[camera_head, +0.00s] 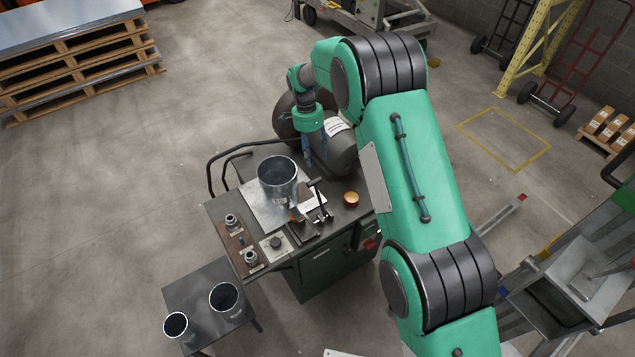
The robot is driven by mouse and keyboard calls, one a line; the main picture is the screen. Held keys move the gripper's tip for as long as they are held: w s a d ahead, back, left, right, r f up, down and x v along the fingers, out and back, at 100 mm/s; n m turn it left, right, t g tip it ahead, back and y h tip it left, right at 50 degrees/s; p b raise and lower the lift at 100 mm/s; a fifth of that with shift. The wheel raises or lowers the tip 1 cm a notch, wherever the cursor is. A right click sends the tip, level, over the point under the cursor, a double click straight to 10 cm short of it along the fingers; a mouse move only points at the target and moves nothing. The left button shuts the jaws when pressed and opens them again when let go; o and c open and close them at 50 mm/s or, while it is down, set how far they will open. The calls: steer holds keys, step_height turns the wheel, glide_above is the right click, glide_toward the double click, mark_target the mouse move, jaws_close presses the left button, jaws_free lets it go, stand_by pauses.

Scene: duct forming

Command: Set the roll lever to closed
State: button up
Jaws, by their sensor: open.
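A lever with a dark handle (319,194) stands up on the green cabinet's top, just right of a grey metal duct cylinder (277,180). I take it for the roll lever, but its label and exact setting are too small to read. My gripper (316,158) hangs from the green arm above the back of the cabinet, behind the lever and apart from it in the picture. Its fingers are spread and nothing shows between them. Part of the dark machine behind is hidden by my arm.
A round orange-topped container (351,199) sits right of the lever. Two metal cylinders, one here (226,299), stand on a low side table (196,284). Open floor lies to the left.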

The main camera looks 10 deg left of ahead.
mark_target(317, 180)
steer(key=shift+f, duration=0.1)
steer(key=f, duration=0.4)
steer(key=s+d+f+p, duration=0.1)
steer(key=f, duration=0.4)
steer(key=s+d+f, duration=0.1)
steer(key=f, duration=0.3)
steer(key=shift+f, duration=0.15)
jaws_close()
